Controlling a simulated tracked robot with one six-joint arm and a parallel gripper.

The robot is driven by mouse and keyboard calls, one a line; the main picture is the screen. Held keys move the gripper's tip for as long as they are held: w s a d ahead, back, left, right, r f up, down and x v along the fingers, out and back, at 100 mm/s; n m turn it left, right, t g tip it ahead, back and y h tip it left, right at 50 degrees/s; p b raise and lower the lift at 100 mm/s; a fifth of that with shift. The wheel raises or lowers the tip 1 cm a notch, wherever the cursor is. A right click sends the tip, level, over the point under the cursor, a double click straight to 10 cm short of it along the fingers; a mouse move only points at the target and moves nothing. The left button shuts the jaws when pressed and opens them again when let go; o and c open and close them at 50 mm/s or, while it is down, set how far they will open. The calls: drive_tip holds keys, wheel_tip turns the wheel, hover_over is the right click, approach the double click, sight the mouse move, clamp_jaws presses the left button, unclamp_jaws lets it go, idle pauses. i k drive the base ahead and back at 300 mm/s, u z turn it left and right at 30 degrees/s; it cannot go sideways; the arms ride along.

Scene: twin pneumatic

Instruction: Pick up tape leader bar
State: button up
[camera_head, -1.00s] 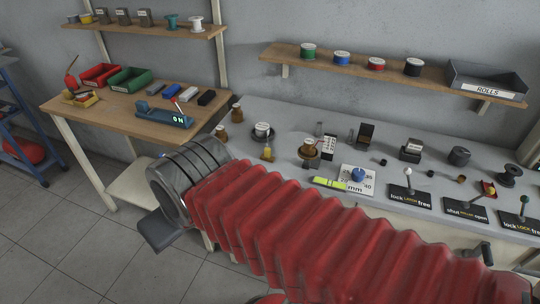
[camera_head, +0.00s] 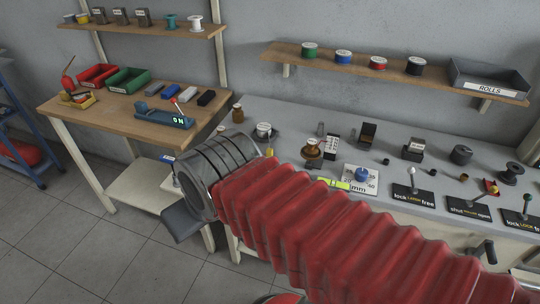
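A flat yellow-green bar (camera_head: 333,184) lies on the grey bench beside a white "mm" card; it may be the tape leader bar, but I cannot tell for sure. My arm's red bellows covers part of it. My gripper (camera_head: 182,221) is at the left end of the arm, beyond the grey ribbed cuff, in front of the gap between the two benches. Only a dark plate-like part of it shows. Its fingertips and whatever lies between them cannot be made out.
The grey bench (camera_head: 290,122) carries several small spools, blocks and labelled levers (camera_head: 412,180). The wooden bench (camera_head: 110,100) at left holds red and green bins and a blue device reading "ON" (camera_head: 165,120). Shelves run along the wall. Floor is clear at lower left.

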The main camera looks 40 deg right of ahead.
sight(269, 151)
drive_tip(key=u, duration=0.05)
drive_tip(key=i, duration=1)
drive_tip(key=z, duration=0.05)
